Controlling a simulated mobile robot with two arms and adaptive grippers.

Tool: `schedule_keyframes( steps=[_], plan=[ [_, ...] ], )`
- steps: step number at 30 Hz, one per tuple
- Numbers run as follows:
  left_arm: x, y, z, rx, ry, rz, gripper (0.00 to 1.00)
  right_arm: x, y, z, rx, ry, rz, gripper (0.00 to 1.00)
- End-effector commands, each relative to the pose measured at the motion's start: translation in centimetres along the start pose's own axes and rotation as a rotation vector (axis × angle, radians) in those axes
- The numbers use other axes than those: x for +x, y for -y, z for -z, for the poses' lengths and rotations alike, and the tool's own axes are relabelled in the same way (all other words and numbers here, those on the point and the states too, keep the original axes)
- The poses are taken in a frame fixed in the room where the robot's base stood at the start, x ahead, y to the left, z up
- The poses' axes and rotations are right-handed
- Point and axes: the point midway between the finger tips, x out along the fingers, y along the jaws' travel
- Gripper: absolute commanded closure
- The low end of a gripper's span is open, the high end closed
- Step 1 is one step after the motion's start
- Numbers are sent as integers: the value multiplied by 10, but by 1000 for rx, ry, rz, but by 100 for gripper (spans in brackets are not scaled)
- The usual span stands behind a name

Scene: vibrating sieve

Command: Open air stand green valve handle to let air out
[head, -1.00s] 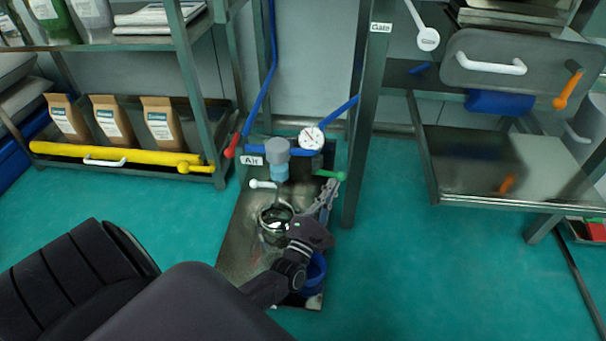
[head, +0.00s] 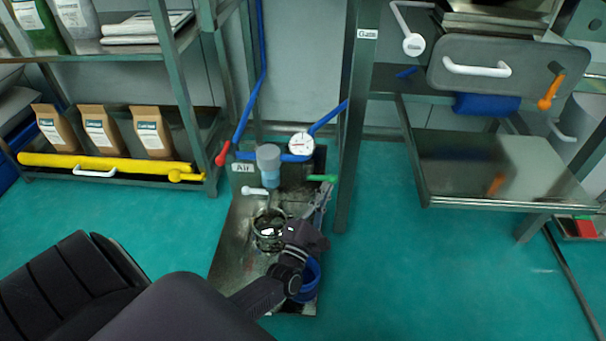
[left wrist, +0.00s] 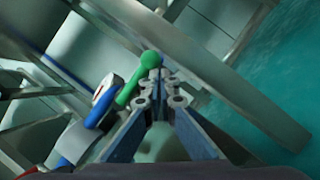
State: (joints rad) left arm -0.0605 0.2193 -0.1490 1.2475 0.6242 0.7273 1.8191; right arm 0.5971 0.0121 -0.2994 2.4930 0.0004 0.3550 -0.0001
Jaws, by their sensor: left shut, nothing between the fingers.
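The air stand (head: 228,250) is a metal plate at the centre of the head view. Its green valve handle (head: 318,178) points right, below the round white gauge (head: 302,144). The green handle, with a round knob, also shows in the left wrist view (left wrist: 136,82). My left gripper (head: 328,188) is shut and empty, with its tips at the handle's knob end. In the left wrist view the closed fingertips (left wrist: 158,80) are just right of the knob. I cannot tell whether they touch it. My right gripper is not in view.
A red handle (head: 222,153) and a white handle (head: 254,190) sit on the stand's left. A metal post (head: 350,150) stands close right of my gripper. A shelf with bags and a yellow bar (head: 105,165) is at left.

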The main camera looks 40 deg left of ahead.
Motion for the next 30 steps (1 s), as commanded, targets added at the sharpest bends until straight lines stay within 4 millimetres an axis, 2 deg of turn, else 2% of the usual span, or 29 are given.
schedule_keyframes(
  steps=[5, 15, 20, 24, 25, 26, 30],
  plan=[
    [5, -15, -10, -2, 3, -7, 100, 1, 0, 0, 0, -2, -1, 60],
    [23, -63, -42, 1, 6, -23, 100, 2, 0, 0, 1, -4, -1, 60],
    [28, -78, -52, 4, 6, -22, 99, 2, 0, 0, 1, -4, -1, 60],
    [30, -85, -57, 5, 6, -21, 83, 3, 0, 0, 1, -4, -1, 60],
    [30, -86, -57, 5, 6, -20, 86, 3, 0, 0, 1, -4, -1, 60],
    [30, -86, -58, 5, 7, -21, 100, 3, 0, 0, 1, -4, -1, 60],
    [28, -82, -57, 4, 3, -10, 100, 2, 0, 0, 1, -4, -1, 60]
  ],
)
